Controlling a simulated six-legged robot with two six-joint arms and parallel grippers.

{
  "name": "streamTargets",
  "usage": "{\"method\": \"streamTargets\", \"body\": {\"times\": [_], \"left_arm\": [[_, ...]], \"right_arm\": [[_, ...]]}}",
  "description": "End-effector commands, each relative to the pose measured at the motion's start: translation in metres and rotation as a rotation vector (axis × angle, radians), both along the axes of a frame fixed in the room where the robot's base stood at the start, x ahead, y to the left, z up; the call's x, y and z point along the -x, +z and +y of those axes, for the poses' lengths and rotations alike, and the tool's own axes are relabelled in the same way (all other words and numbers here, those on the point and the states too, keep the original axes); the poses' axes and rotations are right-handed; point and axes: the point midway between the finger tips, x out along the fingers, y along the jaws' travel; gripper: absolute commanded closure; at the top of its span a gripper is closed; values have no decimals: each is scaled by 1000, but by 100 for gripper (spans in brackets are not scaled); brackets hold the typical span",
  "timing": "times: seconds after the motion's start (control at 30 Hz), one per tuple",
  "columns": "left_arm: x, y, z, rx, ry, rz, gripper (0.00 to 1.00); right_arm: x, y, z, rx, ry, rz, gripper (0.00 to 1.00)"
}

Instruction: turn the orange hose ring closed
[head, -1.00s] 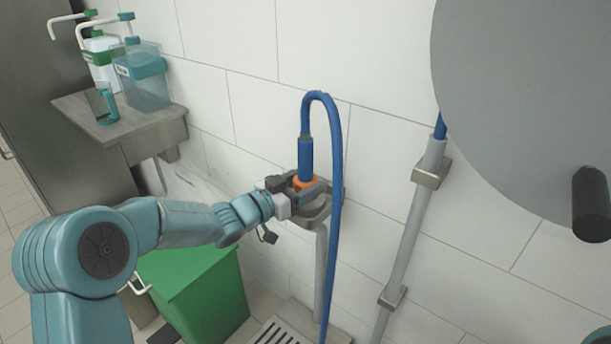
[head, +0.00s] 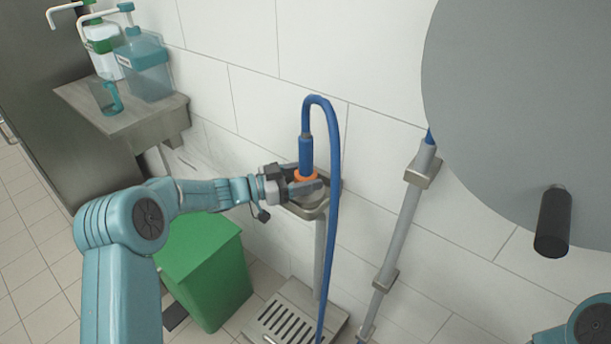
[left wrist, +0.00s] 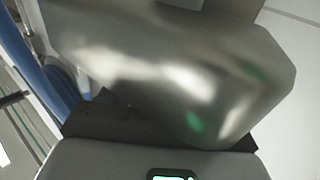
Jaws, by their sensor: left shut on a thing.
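The orange hose ring (head: 305,176) sits at the foot of the upright blue hose end (head: 306,152), above a grey metal wall bracket (head: 318,208). My left gripper (head: 298,182) is shut around the ring, one finger on each side. The ring shows only in part between the fingers. In the left wrist view a blurred, shiny metal surface (left wrist: 190,75) fills most of the picture, with blue hose (left wrist: 35,65) at the left edge; the ring is not visible there. My right gripper is not in view.
The blue hose (head: 334,230) loops over and hangs in front of the bracket to a floor grate (head: 292,318). A green bin (head: 205,265) stands below my left arm. A steel shelf (head: 135,122) holds bottles and a cup. A large grey disc (head: 530,90) blocks the upper right.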

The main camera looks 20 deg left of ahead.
Motion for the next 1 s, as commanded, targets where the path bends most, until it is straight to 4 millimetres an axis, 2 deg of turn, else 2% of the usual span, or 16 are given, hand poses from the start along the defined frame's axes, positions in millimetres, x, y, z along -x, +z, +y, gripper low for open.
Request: {"method": "streamTargets", "body": {"times": [0.7,0.73,0.8,1.0], "left_arm": [[0,2,0,1,1,-3,68],[0,2,0,1,1,-3,35],[0,2,0,0,1,-3,17],[0,1,0,0,1,-1,17]], "right_arm": [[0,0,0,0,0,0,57],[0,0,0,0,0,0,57],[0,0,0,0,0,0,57],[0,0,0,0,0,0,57]]}}
